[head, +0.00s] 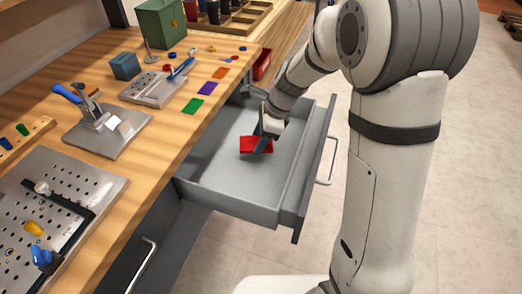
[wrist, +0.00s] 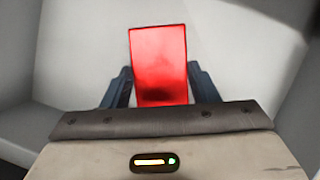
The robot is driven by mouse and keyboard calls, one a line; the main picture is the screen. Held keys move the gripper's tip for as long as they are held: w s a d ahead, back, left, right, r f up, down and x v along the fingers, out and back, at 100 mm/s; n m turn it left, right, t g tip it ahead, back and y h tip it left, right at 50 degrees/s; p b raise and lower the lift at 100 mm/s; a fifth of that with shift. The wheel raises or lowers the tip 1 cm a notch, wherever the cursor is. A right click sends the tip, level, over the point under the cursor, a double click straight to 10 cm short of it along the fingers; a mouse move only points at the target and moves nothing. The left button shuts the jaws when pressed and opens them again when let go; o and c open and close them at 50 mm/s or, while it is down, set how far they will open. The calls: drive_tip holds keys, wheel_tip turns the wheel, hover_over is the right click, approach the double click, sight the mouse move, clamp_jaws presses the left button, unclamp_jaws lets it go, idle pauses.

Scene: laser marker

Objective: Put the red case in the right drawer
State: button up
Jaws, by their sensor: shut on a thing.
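The red case (head: 250,145) is a small flat red block, low inside the open drawer (head: 212,176) of the workbench. My gripper (head: 266,140) reaches down into this drawer and is shut on the red case. In the wrist view the red case (wrist: 159,62) stands between the two dark fingers (wrist: 160,90), with the pale drawer floor behind it. I cannot tell whether the case touches the drawer floor.
The wooden worktop (head: 150,160) holds a green box (head: 160,23), a clamp on a plate (head: 105,125), a perforated plate (head: 60,205) and colored cards (head: 207,88). A red bin (head: 262,64) sits beyond the drawer. A closed drawer handle (head: 141,266) shows at lower left.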

wheel_tip(320, 180, down, 4)
drive_tip(key=shift+f+b, duration=0.15)
drive_tip(key=shift+b, duration=0.4)
drive_tip(key=o, duration=1)
